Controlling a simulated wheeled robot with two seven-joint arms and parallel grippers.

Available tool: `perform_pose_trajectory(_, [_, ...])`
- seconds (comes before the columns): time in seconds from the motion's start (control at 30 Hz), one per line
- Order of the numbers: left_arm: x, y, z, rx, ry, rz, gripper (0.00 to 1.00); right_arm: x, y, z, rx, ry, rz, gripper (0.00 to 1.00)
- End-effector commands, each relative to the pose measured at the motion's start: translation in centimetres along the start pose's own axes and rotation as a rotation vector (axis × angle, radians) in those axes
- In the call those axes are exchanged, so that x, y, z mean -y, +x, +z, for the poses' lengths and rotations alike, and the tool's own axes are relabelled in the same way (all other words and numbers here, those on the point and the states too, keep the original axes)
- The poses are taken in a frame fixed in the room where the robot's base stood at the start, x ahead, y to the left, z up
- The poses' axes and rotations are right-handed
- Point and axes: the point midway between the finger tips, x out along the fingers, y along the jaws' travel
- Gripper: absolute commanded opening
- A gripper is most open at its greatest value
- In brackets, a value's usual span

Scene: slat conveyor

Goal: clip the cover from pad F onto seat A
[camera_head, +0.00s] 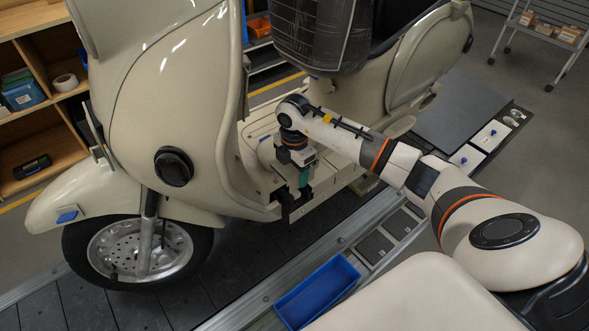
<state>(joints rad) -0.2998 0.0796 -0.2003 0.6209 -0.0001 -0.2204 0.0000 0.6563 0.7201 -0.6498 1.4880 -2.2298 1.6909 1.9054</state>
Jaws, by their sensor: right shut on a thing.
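The cream scooter (190,90) stands on the slat conveyor, with its step-through floor (262,130) behind my right gripper. My right gripper (297,203) points down at the near edge of that floor. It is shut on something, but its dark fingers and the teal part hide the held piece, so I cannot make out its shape. I cannot tell whether it touches the scooter. Pads run along the conveyor's near rail: dark ones (375,247) and white ones (467,157). No letters for pad F or seat A are readable. My left gripper is out of view.
An empty-looking blue tray (317,291) sits by the near rail. The scooter's front wheel (140,250) and fender stand left of my gripper. A wooden shelf (40,125) is at the left, a wire cart (545,30) at the back right. Dark slats (240,260) are clear below.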

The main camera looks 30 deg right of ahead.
Motion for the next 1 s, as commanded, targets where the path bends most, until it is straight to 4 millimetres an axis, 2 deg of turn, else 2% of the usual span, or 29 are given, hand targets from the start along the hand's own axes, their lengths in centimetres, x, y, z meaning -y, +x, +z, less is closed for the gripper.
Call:
perform_pose_trajectory(0.37, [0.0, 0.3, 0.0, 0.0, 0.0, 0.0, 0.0, 0.0, 0.4, 0.0, 0.0, 0.0, 0.0, 0.36])
perform_pose_trajectory(1.0, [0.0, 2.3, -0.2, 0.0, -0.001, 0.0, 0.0, 0.0, 3.5, 0.0, 0.0, 0.0, 0.0, 0.36])
